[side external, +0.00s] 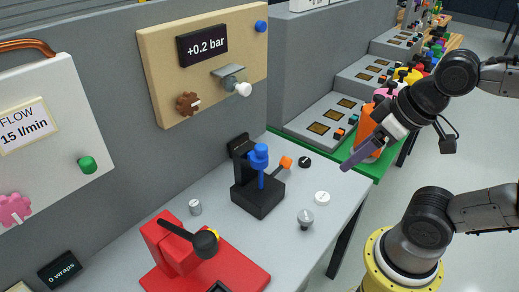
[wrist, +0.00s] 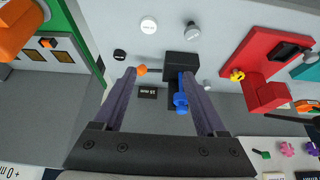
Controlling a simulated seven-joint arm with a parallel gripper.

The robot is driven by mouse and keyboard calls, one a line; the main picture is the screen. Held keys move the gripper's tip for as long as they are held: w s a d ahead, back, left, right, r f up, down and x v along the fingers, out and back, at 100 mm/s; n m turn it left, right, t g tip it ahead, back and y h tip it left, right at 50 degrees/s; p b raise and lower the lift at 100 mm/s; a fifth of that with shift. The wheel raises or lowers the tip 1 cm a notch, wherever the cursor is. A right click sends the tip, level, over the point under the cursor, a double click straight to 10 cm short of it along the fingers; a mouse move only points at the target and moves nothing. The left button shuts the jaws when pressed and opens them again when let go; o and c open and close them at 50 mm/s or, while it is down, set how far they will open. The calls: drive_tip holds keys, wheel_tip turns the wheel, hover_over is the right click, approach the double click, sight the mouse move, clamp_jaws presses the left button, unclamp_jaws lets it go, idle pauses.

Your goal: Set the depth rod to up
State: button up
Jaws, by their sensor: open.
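The depth rod is, as far as I can tell, the blue rod (side external: 259,160) with a knobbed top, standing upright in a black stand (side external: 258,196) on the grey bench. An orange knob (side external: 286,162) sticks out from the stand's side. In the wrist view the blue rod (wrist: 181,98) shows beside my right-hand finger, partly hidden by it, and the orange knob (wrist: 142,69) shows near the left-hand fingertip. My gripper (side external: 346,168) has purple fingers; it is open and empty, above and to the right of the stand. Its fingertips also show in the wrist view (wrist: 158,72).
A red block with a black-knobbed lever (side external: 206,242) stands left of the stand. Small knobs, one white (side external: 322,198), one grey (side external: 305,217) and one black (side external: 304,161), sit to its right. A +0.2 bar panel (side external: 205,60) hangs behind.

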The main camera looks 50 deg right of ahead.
drive_tip(key=shift+c, duration=0.6)
drive_tip(key=w+a+r+m+g, duration=0.25)
drive_tip(key=w+r, duration=0.45)
drive_tip(key=r, duration=0.6)
drive_tip(key=g, duration=0.3)
hover_over(261, 146)
wheel_tip(261, 146, down, 2)
drive_tip(key=shift+m, duration=0.25)
wheel_tip(261, 146, down, 13)
drive_tip(key=shift+f, duration=0.1)
